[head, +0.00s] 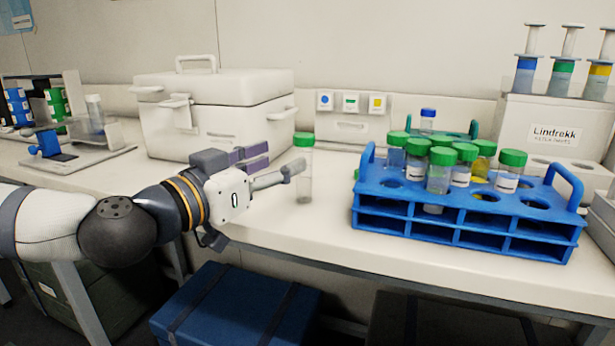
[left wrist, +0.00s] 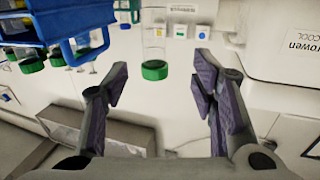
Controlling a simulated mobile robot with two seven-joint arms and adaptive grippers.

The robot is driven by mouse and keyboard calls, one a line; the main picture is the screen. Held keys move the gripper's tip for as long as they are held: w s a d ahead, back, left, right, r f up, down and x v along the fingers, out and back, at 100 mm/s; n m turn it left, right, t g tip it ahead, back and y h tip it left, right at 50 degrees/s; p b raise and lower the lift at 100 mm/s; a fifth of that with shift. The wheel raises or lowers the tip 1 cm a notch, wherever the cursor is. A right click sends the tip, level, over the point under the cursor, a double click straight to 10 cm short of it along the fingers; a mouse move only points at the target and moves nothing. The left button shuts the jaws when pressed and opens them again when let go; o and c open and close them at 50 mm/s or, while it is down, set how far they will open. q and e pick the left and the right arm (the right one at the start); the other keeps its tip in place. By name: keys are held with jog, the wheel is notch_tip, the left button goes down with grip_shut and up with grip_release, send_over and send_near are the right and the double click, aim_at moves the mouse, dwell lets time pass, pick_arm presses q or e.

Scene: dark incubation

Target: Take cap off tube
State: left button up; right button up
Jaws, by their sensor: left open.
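A clear tube (head: 305,188) with a green cap (head: 304,139) stands upright on the bench, apart from the blue rack. My left gripper (head: 280,164) is open and empty at the tube's left, one fingertip overlapping the tube in the head view. I cannot tell from that view whether they touch. In the left wrist view, the picture is inverted: the tube (left wrist: 154,40) and its green cap (left wrist: 154,70) appear just beyond the gap between the spread purple-padded fingers (left wrist: 160,82). My right gripper is not in view.
A blue rack (head: 465,236) with several green-capped tubes stands to the right. A white cooler box (head: 215,105) is behind my left arm. A white Lindrekk box (head: 550,125) holds syringes at the back right. The bench between tube and rack is clear.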

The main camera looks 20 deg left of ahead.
aim_at(304, 135)
pick_arm(q)
jog(key=x, duration=0.7)
jog(key=shift+s+d+b, duration=0.2)
jog(key=shift+d+b, duration=0.1)
jog(key=shift+b, duration=0.05)
jog(key=c, duration=1.1)
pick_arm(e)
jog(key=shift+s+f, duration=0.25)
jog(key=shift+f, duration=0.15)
